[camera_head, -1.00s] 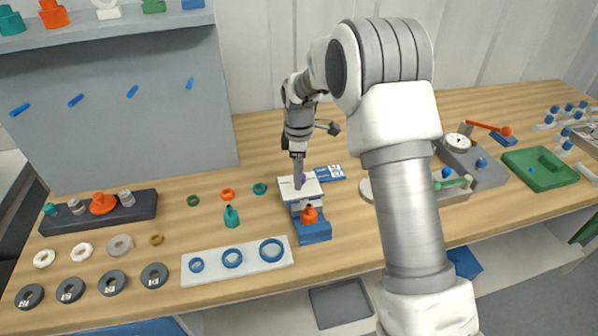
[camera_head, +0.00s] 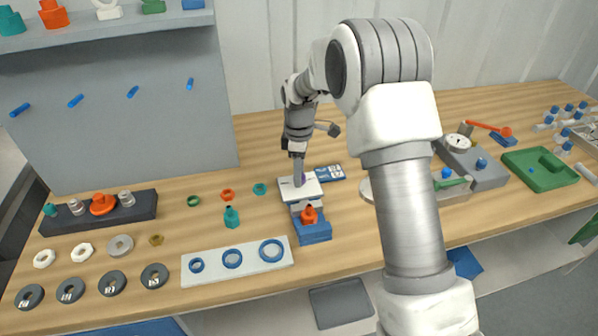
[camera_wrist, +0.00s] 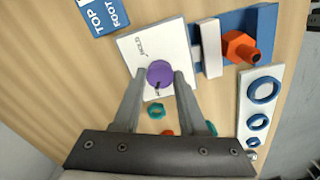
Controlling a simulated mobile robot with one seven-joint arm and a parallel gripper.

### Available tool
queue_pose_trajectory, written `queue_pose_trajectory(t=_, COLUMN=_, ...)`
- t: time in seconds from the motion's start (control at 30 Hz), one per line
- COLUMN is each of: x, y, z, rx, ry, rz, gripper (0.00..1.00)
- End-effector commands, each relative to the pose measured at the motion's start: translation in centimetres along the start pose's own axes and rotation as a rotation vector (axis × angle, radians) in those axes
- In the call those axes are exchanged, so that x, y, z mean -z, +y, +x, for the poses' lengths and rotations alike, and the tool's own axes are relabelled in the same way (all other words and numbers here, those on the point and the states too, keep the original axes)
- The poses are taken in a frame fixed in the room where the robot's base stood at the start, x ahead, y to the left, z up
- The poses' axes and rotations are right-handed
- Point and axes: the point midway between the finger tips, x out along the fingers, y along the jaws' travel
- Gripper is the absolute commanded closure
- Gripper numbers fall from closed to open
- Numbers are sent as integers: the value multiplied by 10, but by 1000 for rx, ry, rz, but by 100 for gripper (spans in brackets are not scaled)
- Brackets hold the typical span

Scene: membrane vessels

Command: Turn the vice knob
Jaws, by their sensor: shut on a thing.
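The purple vice knob (camera_wrist: 159,74) stands on a white plate (camera_wrist: 134,46) that bears the word HOLD and a small dark mark beside the knob. My gripper (camera_wrist: 160,76) has one finger on each side of the knob and is shut on it. In the head view my gripper (camera_head: 299,172) points down onto the white plate, and the knob is mostly hidden. The blue vice body (camera_head: 316,234) lies in front of the plate. An orange hex-headed piece (camera_wrist: 239,47) sits at the blue body, near a white jaw block (camera_wrist: 211,48).
A blue-and-white card (camera_head: 330,173) lies behind the plate. A teal bottle-shaped piece (camera_head: 231,217) and small rings lie to its left. A white strip with blue rings (camera_head: 190,279) lies at the front. A grey gauge block (camera_head: 487,175) stands to the right.

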Motion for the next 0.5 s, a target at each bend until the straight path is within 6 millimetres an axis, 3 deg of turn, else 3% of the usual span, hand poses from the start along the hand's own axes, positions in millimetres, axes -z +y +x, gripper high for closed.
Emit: queue_pose_trajectory(t=0.5, x=0, y=1, z=-1, rx=-1, ry=0, rz=425, gripper=100)
